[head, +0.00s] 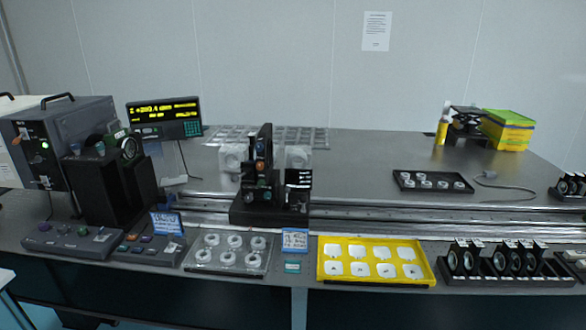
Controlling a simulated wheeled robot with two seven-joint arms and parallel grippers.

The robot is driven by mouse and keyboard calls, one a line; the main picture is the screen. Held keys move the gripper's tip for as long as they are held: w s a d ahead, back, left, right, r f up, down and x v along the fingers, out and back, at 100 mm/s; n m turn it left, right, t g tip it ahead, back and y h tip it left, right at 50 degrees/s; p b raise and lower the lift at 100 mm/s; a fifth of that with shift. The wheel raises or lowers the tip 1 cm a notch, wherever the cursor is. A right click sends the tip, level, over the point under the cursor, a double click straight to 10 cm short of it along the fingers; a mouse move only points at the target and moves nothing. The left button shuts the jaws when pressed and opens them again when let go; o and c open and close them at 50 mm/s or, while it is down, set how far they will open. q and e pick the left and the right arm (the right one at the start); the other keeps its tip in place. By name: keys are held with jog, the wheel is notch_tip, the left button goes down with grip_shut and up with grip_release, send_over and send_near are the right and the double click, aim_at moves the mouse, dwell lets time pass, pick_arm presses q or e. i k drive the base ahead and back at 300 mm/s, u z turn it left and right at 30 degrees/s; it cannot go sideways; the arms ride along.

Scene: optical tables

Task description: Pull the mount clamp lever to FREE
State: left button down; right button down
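A black optical mount (264,160) stands upright on a dark carriage (268,211) on the rail at the middle of the table. It has small coloured knobs, orange and blue-green, on its front. A small dark unit (298,190) with white markings sits at its right side. The clamp lever is too small to pick out, and I cannot read a FREE marking or tell the lever's position. Neither of my grippers is in view.
A long metal rail (400,213) crosses the table. In front lie a clear tray of rings (229,266), a yellow tray (434,276) and a black lens rack (508,277). Control boxes (72,240) stand at left. Pale blocks (233,158) stand behind the mount. The table behind the rail at right has free room.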

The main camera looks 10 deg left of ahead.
aim_at(236, 178)
jog(key=z, duration=0.15)
jog(key=i, duration=1.3)
jog(key=u, duration=0.55)
